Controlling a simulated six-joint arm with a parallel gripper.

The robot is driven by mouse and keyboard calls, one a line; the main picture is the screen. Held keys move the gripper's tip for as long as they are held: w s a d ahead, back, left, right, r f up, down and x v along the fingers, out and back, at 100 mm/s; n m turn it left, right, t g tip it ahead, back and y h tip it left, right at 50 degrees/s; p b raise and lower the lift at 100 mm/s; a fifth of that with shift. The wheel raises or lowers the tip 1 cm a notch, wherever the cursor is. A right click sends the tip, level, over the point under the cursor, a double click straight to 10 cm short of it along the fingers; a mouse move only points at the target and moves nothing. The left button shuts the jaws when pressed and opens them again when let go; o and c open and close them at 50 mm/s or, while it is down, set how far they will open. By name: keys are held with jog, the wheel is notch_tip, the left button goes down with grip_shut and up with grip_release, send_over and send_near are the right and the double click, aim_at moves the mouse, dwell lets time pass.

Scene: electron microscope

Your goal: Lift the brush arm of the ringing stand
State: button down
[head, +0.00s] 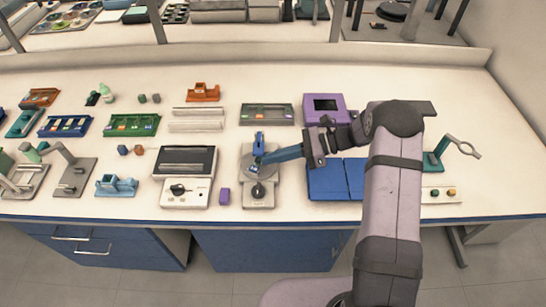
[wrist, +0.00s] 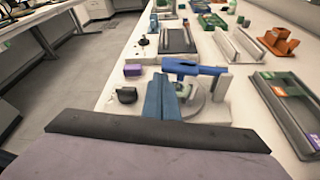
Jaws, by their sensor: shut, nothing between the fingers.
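The ringing stand (head: 259,199) is a pale grey base with a round turntable and a dark knob at its front. Its blue brush arm (head: 259,138) is at the back of the stand. In the wrist view the brush arm (wrist: 194,68) lies roughly level across the picture, just beyond my fingertips. My gripper (head: 262,160) reaches in from the right with blue fingers over the stand. The fingers are shut and empty, close to the brush arm. I cannot tell whether they touch it. In the wrist view my gripper (wrist: 164,82) covers part of the turntable (wrist: 197,106).
A white device with a dark panel (head: 187,177) stands left of the stand, with a small purple block (head: 224,196) between. Blue mats (head: 325,180) lie to the right under my arm. A grey-green slide tray (head: 267,114) and a purple box (head: 324,107) stand behind.

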jog(key=r+m+p, duration=0.1)
jog(key=w+r+m+g+p, duration=0.1)
jog(key=r, duration=0.1)
jog(key=shift+r+g, duration=0.2)
jog(key=shift+g, duration=0.1)
jog(key=w+r+b, duration=0.3)
jog(key=w+r, duration=0.3)
jog(key=w, duration=0.3)
jog(key=shift+m, duration=0.3)
jog(key=shift+r, duration=0.1)
notch_tip(320, 180, up, 10)
dwell(0.8)
jog(key=shift+w, duration=0.1)
dwell(0.4)
